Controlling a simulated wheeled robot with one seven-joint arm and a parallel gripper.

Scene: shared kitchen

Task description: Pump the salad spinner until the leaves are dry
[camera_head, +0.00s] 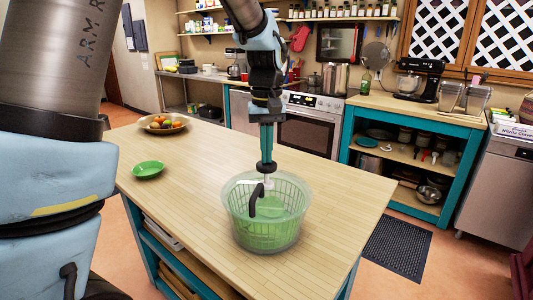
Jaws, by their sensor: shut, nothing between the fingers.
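The salad spinner (266,228) stands on the wooden island, with a clear outer bowl, a green basket inside and a dark handle at its front. My gripper (267,165) points straight down above the middle of the spinner, shut, with its tip at or just above a pale upright shaft. I cannot tell whether the tip touches the shaft. Green shows through the bowl, but I cannot make out separate leaves.
The island top (330,190) is clear around the spinner. A green dish (148,169) and a bowl of fruit (163,123) sit at the left. A dark mat (397,248) lies on the floor at right.

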